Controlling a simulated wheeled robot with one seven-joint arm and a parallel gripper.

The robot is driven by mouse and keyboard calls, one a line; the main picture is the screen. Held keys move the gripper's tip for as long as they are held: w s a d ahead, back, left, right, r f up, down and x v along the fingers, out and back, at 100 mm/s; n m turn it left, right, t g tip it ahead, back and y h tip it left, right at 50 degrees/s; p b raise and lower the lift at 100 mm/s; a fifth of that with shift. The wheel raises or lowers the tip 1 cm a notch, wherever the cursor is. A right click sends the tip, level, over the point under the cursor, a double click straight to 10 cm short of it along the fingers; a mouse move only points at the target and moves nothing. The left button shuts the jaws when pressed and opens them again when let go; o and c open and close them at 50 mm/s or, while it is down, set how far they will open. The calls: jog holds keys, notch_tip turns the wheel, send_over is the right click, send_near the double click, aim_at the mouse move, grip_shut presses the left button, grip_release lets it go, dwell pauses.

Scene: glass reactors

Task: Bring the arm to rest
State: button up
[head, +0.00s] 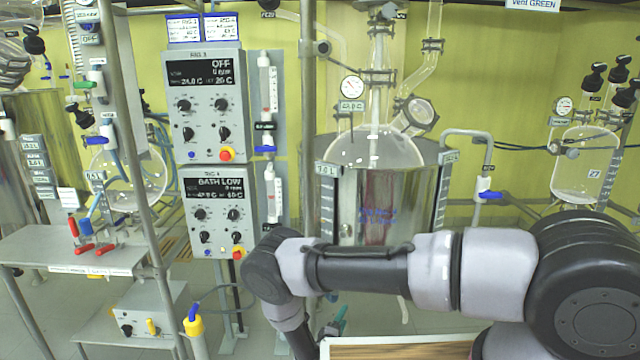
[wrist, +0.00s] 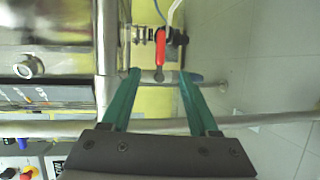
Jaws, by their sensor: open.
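My arm (head: 350,268) reaches across the lower part of the head view from the right and bends down at the left, in front of the large jacketed reactor. In the wrist view my gripper (wrist: 160,75) has its two green fingers spread apart, with nothing held between them. A red-handled valve (wrist: 160,47) shows beyond the fingertips; I cannot tell how far off it is. In the head view only a small green part of my gripper (head: 340,319) shows beside the lower arm; the rest is hidden.
Two control boxes (head: 206,150) stand left of the reactor (head: 350,195). A metal frame post (head: 125,130) and a grey bench (head: 60,248) with red-handled valves are at the left. A tray edge (head: 400,341) lies below the arm. Grey floor (wrist: 270,60) is open at the wrist view's right.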

jog(key=w+d+r+m+g+h, duration=0.2)
jog(key=w+r+m+g+h, duration=0.15)
jog(key=r, duration=0.65)
jog(key=w+d+r+m+g+h, duration=0.2)
jog(key=d+r+m+g, duration=0.15)
jog(key=r, duration=0.55)
jog(key=s+d+r+m+g+y, duration=0.1)
jog(key=s+d+r+m+g, duration=0.15)
jog(key=r, duration=0.65)
jog(key=s+d+r+m+g, duration=0.1)
jog(key=d+r+m+g, duration=0.25)
jog(key=r, duration=0.55)
jog(key=s+d+r+m+t+y, duration=0.2)
jog(key=s+r+y, duration=0.4)
jog(key=s+r, duration=0.6)
jog(key=s+d+r+m+t+y, duration=0.3)
jog(key=s+r+y, duration=0.3)
jog(key=s+r, duration=0.7)
notch_tip(320, 180, up, 6)
jog(key=shift+d+f, duration=0.25)
jog(key=shift+d, duration=0.25)
jog(key=shift+y, duration=0.25)
jog(key=shift+c, duration=0.3)
